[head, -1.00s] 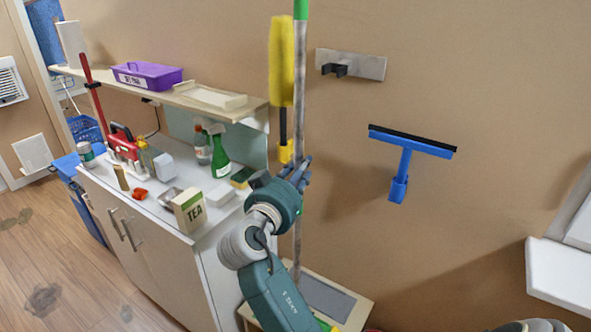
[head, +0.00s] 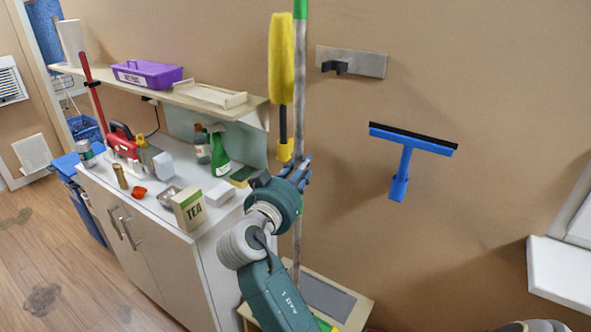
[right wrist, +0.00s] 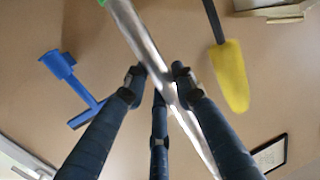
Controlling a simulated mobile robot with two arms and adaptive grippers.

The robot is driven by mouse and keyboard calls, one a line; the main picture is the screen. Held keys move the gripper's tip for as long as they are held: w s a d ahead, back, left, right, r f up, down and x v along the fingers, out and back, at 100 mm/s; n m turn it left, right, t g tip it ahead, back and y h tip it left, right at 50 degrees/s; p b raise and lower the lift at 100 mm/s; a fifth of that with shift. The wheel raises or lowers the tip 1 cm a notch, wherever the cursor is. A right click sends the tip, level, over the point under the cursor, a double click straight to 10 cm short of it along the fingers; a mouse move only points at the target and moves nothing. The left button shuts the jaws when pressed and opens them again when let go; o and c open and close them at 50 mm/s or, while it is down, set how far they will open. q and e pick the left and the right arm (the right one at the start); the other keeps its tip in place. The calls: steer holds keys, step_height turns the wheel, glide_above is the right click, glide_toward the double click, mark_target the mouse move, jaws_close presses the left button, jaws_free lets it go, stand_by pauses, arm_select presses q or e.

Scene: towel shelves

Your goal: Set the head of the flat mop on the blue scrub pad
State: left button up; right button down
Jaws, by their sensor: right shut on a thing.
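The flat mop shows as a long grey metal pole (head: 299,85) with a green top end, standing upright before the wall. My right gripper (head: 298,172) is shut on this pole at about mid-height. In the right wrist view, the fingers (right wrist: 158,88) close around the pole (right wrist: 133,28), which crosses the picture at a slant. The mop's head is not clearly visible; the lower pole passes behind my arm toward a low stand. I cannot make out the blue scrub pad. My left gripper is not in view.
A yellow duster (head: 281,58) hangs close left of the pole. A wall holder (head: 365,65) and a blue squeegee (head: 408,150) are to the right. A cabinet with bottles and a tea box (head: 189,210) stands left. A low stand (head: 352,312) lies below.

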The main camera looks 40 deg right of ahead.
mark_target(299, 132)
steer(key=shift+r, duration=0.1)
steer(key=c, duration=1.3)
jaws_free()
steer(key=shift+c, duration=0.2)
step_height(299, 132, up, 10)
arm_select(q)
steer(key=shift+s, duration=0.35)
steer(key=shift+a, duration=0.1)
